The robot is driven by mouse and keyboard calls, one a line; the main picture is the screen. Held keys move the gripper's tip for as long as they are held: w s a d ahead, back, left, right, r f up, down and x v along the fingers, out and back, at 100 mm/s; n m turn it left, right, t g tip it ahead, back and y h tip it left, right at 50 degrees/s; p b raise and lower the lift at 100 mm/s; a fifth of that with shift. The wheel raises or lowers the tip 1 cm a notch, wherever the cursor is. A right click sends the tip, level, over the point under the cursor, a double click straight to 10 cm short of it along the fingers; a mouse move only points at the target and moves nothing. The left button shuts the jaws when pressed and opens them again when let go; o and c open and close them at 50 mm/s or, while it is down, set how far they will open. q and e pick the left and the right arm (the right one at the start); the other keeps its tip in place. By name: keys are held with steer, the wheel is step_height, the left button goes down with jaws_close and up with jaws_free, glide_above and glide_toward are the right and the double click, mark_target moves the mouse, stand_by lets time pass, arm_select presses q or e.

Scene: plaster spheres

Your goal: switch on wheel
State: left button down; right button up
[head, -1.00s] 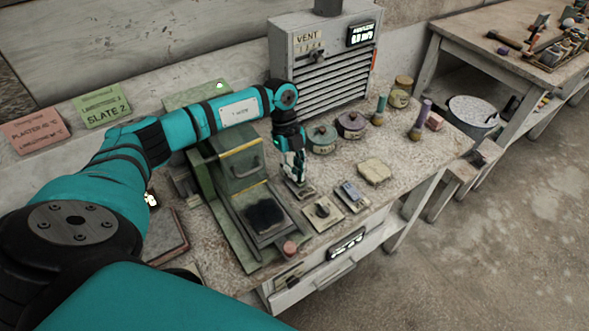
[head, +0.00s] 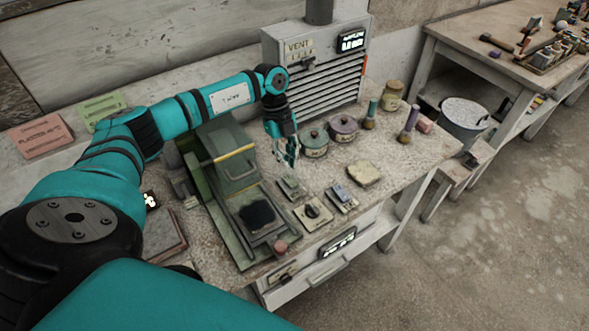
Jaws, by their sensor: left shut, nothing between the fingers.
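No part is clearly readable as a wheel. A green machine (head: 229,160) with a handle on its front and a dark pad (head: 257,214) on its bed stands on the bench. To its right, on the bench, are a small greenish switch plate (head: 292,188), a plate with a dark rotary knob (head: 313,212) and a plate with a blue-grey switch (head: 341,198). My left gripper (head: 286,162) is shut and empty, pointing down above and behind the greenish switch plate, apart from it. Switch positions are too small to tell. My right gripper is out of view.
A grey vent cabinet (head: 318,85) with a lit display (head: 352,42) stands behind. Lidded pots (head: 314,145) and (head: 343,128) sit right of the gripper. A pinkish knob (head: 280,246) is at the bench front. A pale slab (head: 364,173) lies right of the switches.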

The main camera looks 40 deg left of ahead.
arm_select(q)
steer(key=w+a+r+b, duration=0.1)
steer(key=a+r+b, duration=0.1)
steer(key=a+r, duration=0.2)
steer(key=shift+v, duration=1.25)
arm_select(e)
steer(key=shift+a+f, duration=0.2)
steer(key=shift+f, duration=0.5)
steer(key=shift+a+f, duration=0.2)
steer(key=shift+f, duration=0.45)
arm_select(q)
steer(key=shift+w+d, duration=0.1)
steer(key=shift+w, duration=0.1)
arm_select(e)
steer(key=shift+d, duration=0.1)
